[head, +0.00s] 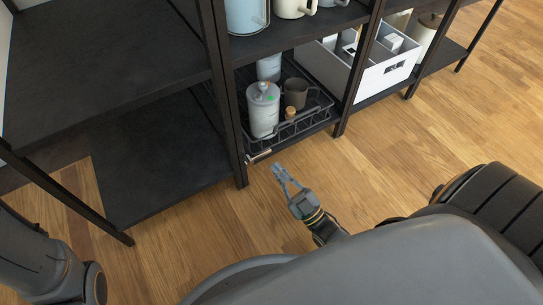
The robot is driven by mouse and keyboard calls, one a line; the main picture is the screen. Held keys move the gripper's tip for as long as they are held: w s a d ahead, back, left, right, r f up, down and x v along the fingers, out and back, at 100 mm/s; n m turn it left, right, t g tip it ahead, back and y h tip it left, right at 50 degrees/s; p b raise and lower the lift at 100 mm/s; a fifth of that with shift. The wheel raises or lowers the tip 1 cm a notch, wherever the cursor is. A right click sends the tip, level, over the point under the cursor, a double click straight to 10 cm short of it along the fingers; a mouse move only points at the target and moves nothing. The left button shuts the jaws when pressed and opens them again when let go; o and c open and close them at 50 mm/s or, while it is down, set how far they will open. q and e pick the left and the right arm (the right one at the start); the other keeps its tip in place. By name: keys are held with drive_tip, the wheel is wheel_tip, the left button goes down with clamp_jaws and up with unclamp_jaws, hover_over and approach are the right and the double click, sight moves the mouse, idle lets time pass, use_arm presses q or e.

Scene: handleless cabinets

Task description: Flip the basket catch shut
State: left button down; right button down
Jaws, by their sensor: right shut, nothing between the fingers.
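A black wire basket (300,122) sits on the lower shelf of the middle bay. It holds a white canister (263,108) and other containers. A small pale metal piece, apparently the catch (259,156), sticks out at the basket's front left corner beside the shelf post; I cannot tell its exact position. My right gripper (280,173) is shut and empty, in front of the shelf. Its fingertips are a little to the right of and below the catch, seemingly apart from it. Part of my left arm shows at the lower left, but its gripper is out of view.
Black shelf posts (222,100) stand left and right of the basket. A white box (372,79) sits in the bay to the right. Mugs (290,8) stand on the shelf above. The left shelves are empty. The wooden floor (390,150) in front is clear.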

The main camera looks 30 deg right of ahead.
drive_tip(key=v, duration=0.2)
drive_tip(key=a+v, duration=0.1)
drive_tip(key=v, duration=0.1)
drive_tip(key=shift+s+b, duration=0.1)
drive_tip(key=shift+b, duration=0.2)
